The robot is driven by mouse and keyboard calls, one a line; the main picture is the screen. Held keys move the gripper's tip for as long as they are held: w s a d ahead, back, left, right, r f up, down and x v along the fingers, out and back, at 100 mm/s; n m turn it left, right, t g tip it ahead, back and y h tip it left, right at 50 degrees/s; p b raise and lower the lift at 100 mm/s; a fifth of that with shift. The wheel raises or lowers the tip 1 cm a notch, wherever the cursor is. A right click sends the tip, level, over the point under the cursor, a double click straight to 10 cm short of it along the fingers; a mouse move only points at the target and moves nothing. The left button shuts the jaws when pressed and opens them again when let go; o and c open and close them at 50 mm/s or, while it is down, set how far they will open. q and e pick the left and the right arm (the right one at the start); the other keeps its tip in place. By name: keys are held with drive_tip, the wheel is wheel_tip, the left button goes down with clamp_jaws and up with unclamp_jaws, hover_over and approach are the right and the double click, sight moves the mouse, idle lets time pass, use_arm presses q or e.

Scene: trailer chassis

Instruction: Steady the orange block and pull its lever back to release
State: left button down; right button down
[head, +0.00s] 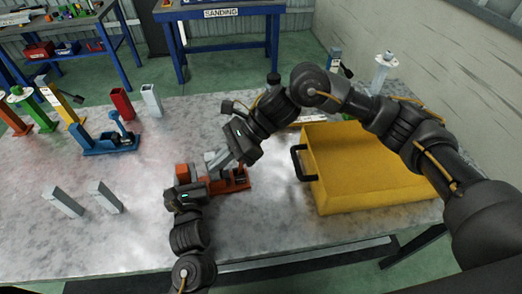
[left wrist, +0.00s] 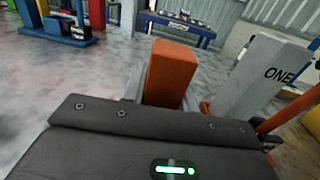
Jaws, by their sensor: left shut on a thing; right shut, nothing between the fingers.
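The orange block (head: 182,172) stands upright at the left end of an orange base (head: 240,181) on the metal table. It also shows in the left wrist view (left wrist: 171,72), just past my left gripper's body. My left gripper (head: 186,187) is shut on the orange block; its fingertips are largely hidden. A grey slanted piece marked "ONE" (left wrist: 268,80) stands to the right of the block; it also shows in the head view (head: 216,159). My right gripper (head: 237,158) is shut and empty, over the base beside this grey piece. The lever is hard to make out, partly hidden by the right gripper.
A yellow bin (head: 365,165) with a black handle (head: 298,163) is right of the base. A blue lever fixture (head: 108,143) and red (head: 121,103) and grey (head: 151,100) upright pieces are at the left back. Two grey blocks (head: 64,201) (head: 105,196) are at the left front.

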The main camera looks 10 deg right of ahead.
use_arm(q)
drive_tip(key=shift+d, duration=0.1)
use_arm(e)
drive_tip(key=s+d+f+m+t+y, duration=0.1)
drive_tip(key=d+m+t+y, duration=0.5)
drive_tip(key=d, duration=1.8)
drive_tip(key=w+a+f+t+h, duration=0.1)
drive_tip(key=w+a, duration=0.1)
drive_tip(key=a, duration=0.4)
drive_tip(key=w+a+f+t+h, duration=0.1)
drive_tip(key=w+a, duration=0.1)
drive_tip(key=a, duration=0.5)
drive_tip(key=shift+w+f+m, duration=0.2)
drive_tip(key=shift+w+m, duration=0.2)
drive_tip(key=shift+a+r, duration=0.1)
drive_tip(key=shift+s+a+r+h, duration=0.1)
drive_tip(key=shift+a+r+h, duration=0.15)
drive_tip(key=shift+a, duration=0.3)
drive_tip(key=shift+a+r+h, duration=0.15)
drive_tip(key=shift+a+h, duration=0.2)
drive_tip(key=shift+a, duration=0.15)
drive_tip(key=shift+r, duration=0.15)
